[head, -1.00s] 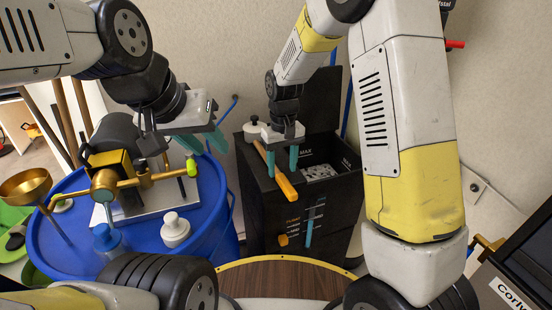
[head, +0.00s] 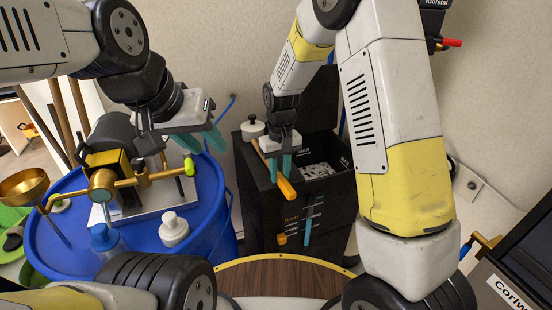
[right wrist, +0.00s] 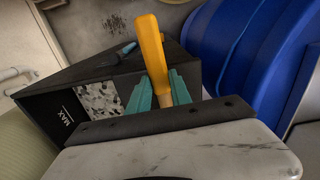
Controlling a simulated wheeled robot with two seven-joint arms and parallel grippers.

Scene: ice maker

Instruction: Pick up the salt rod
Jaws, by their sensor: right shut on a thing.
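An orange-handled rod (head: 285,186), the likely salt rod, lies at the top left edge of the black ice maker box (head: 262,215). My right gripper (head: 280,176) has its teal fingers shut on this rod. In the right wrist view the orange handle (right wrist: 152,50) passes between the fingers and sticks out beyond them. Whether the rod is clear of the box top I cannot tell. My left gripper (head: 206,146) is open and empty above the blue barrel (head: 205,215), its teal fingers apart.
The box has an open bin with grey-white pieces (head: 317,170), also visible in the right wrist view (right wrist: 98,98).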

